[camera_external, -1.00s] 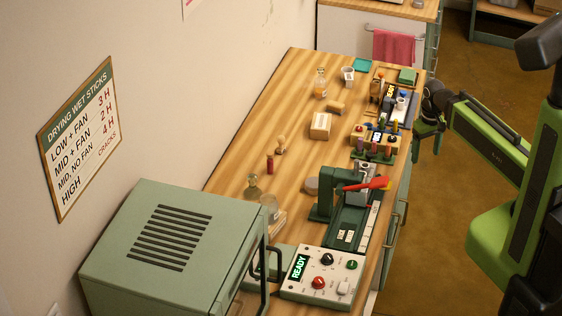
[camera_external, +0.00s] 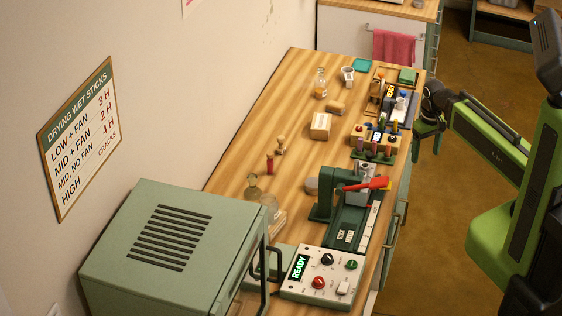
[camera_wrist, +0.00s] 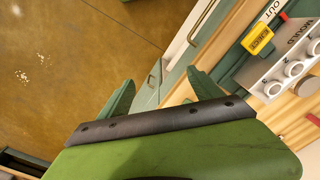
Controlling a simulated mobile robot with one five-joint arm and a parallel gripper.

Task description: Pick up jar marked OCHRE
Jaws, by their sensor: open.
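I cannot read the word OCHRE on anything in either view. Small jars and containers (camera_external: 400,104) stand in a dark rack near the table's far right edge in the external view, their labels too small to read. My gripper (camera_external: 428,133) is just off the table's right edge, beside the rack area, over the floor. In the wrist view my gripper (camera_wrist: 160,92) is open, with its two green fingers apart and nothing between them. The floor and the green cabinet side show beyond them.
The wooden table (camera_external: 255,130) has clear room at its left. A green press with a red lever (camera_external: 372,184) and a control box reading READY (camera_external: 322,274) stand in front. A mould block (camera_wrist: 290,62) with numbered round openings shows in the wrist view. A wooden block (camera_external: 320,126) stands mid-table.

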